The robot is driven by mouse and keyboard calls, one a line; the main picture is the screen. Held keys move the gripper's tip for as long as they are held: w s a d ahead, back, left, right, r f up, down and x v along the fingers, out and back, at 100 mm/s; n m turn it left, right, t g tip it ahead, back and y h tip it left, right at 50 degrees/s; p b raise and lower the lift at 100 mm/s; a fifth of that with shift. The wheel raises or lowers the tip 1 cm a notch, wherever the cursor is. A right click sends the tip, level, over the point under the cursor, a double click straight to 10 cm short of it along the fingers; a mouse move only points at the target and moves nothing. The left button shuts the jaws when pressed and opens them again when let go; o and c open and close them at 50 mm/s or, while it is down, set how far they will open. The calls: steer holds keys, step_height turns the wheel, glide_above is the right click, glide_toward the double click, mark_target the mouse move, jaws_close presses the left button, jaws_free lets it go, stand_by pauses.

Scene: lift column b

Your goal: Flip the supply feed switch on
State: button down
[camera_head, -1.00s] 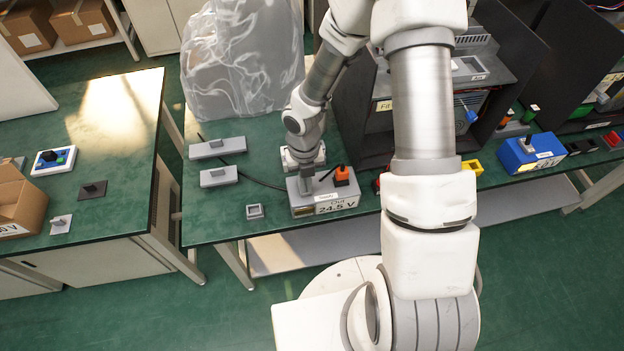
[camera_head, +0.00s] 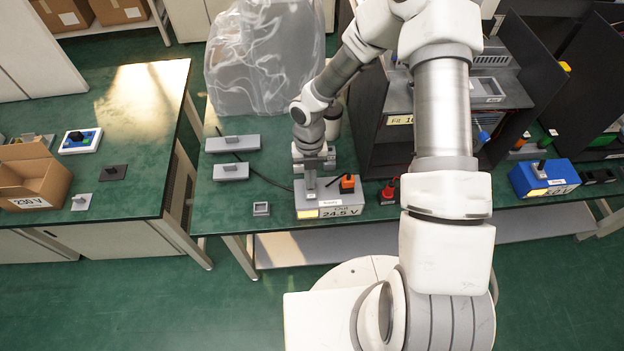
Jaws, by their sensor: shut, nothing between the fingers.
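A grey supply box (camera_head: 342,199) stands at the front edge of the green bench, with a front label reading "Out 24.5 V" and a smaller label above it that I cannot read for certain. A pale yellow panel (camera_head: 307,213) shows at its front left. An orange plug (camera_head: 347,183) with a black lead or lever beside it is on its top right. My gripper (camera_head: 311,192) is shut, pointing down at the left part of the box's top, at or very near the surface. The switch itself is hidden by the fingers or too small to tell.
A red plug (camera_head: 389,190) stands just right of the box, near a dark cabinet (camera_head: 395,145). A plastic-wrapped bundle (camera_head: 262,60) stands behind. A blue box (camera_head: 543,178) is far right.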

steer(key=shift+r, duration=0.1)
steer(key=shift+r+p, duration=0.75)
steer(key=shift+s, duration=0.15)
